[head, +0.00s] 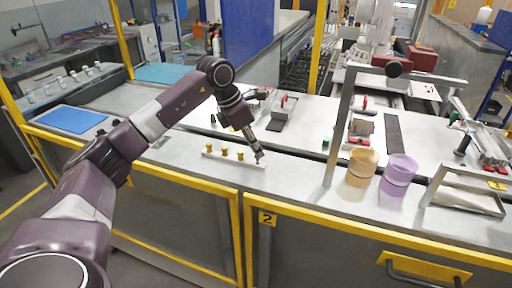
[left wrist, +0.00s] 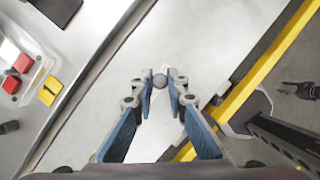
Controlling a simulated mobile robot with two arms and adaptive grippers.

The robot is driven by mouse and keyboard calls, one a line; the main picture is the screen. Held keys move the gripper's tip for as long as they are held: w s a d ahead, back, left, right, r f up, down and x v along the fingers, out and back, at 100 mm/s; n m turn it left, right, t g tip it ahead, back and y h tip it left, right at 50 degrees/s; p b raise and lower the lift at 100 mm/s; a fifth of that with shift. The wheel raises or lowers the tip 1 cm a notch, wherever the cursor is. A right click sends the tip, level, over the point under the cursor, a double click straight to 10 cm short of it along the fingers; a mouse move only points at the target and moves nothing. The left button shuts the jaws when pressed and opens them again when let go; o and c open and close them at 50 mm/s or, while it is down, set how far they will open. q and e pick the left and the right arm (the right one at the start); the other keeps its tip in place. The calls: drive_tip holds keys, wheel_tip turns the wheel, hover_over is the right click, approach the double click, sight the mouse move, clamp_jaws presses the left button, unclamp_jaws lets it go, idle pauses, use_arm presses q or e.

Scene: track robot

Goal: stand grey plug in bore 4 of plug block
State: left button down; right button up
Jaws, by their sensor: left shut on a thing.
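The plug block (head: 218,156) is a pale, narrow strip on the bench in the head view. Several yellow plugs stand upright in a row along it, among them a left one (head: 209,147), a middle one (head: 224,152) and a right one (head: 240,155). My left gripper (head: 259,156) points down at the block's right end, past the last yellow plug. In the left wrist view its blue-padded fingers are shut on the grey plug (left wrist: 160,81), whose round end shows between the fingertips. The fingers hide the bore below, so I cannot tell whether the plug is in it. My right gripper is not seen.
An orange-tan container (head: 361,168) and a purple container (head: 399,170) stand to the right, by a grey metal frame (head: 343,125). A yellow rail (head: 300,208) runs along the bench's front edge. The bench between block and frame is clear.

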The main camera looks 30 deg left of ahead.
use_arm(q)
drive_tip(key=shift+f, duration=0.1)
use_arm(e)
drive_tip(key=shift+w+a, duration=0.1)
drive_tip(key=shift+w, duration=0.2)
use_arm(q)
drive_tip(key=shift+f, duration=0.15)
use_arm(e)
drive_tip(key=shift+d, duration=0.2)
use_arm(q)
drive_tip(key=shift+f, duration=0.15)
drive_tip(key=shift+f, duration=0.3)
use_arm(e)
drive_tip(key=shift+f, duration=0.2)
use_arm(q)
drive_tip(key=shift+f+b, duration=0.45)
drive_tip(key=shift+b, duration=0.1)
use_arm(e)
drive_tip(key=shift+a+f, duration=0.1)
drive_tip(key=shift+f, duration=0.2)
use_arm(q)
drive_tip(key=c, duration=1.8)
unclamp_jaws()
